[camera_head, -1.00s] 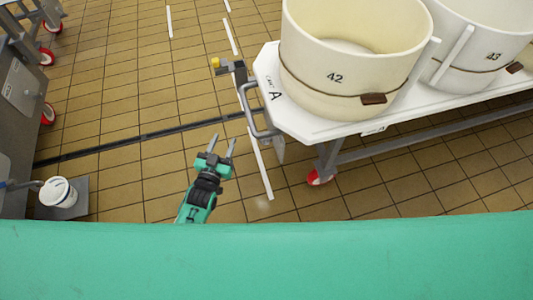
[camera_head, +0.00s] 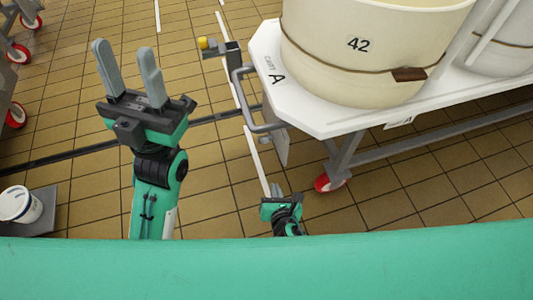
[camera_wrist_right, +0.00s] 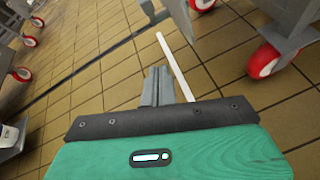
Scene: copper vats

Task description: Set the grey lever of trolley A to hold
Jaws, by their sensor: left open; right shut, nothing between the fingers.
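Trolley A (camera_head: 267,53) has a white top marked "A" and a bent grey tube handle (camera_head: 240,98) at its left end. A dark bracket with a yellow knob (camera_head: 204,43) sticks out beyond the handle. A flat grey plate (camera_head: 282,148) hangs under the near corner. I cannot tell which part is the grey lever or how it is set. My left gripper (camera_head: 124,48) is open and empty, left of the trolley and apart from it. My right gripper (camera_head: 273,189) is shut and empty, low below the plate; it also shows in the right wrist view (camera_wrist_right: 157,72).
A cream vat 42 (camera_head: 335,60) stands on the trolley, with another vat (camera_head: 500,55) to its right. A red-wheeled caster (camera_head: 328,183) is under the near corner. A white bucket (camera_head: 18,205) is at lower left. The tiled floor left of the trolley is mostly clear.

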